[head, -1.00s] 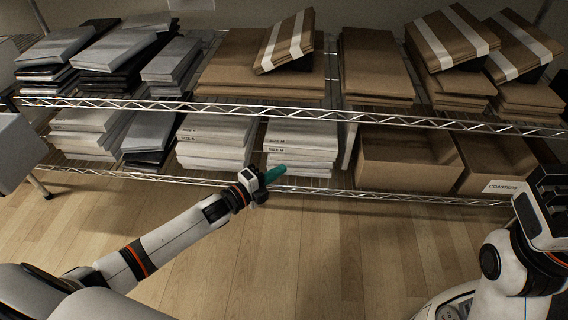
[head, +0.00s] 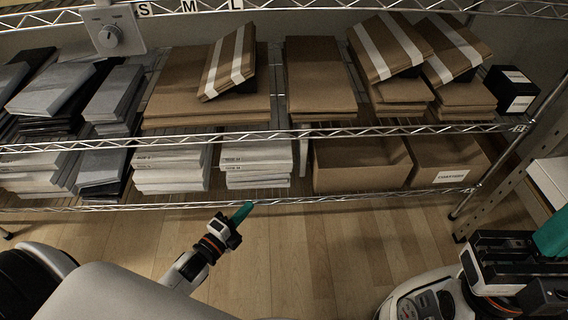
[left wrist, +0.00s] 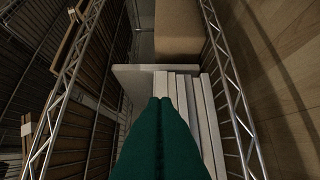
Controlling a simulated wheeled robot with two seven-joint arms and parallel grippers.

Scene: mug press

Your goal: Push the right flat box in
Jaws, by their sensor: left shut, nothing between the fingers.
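White flat boxes lie in stacks on the lower shelf; the right white stack (head: 256,165) stands left of a thin upright pale panel (head: 302,158). I cannot tell which single box is the right flat box. My left gripper (head: 243,212) has green fingers, shut and empty, at the shelf's front edge just below the right stack in the head view. In the left wrist view the shut green fingers (left wrist: 160,101) point along the white box edges (left wrist: 190,100) towards the panel (left wrist: 140,70); contact is unclear. My right gripper (head: 548,240) is at the far right, partly cut off.
Wire shelf rails (head: 150,206) run along the front. Open brown boxes (head: 360,165) stand right of the panel. Brown flat stacks (head: 320,80) and grey stacks (head: 112,95) fill the upper shelf. A metal post (head: 510,160) stands at the right. The wooden floor in front is clear.

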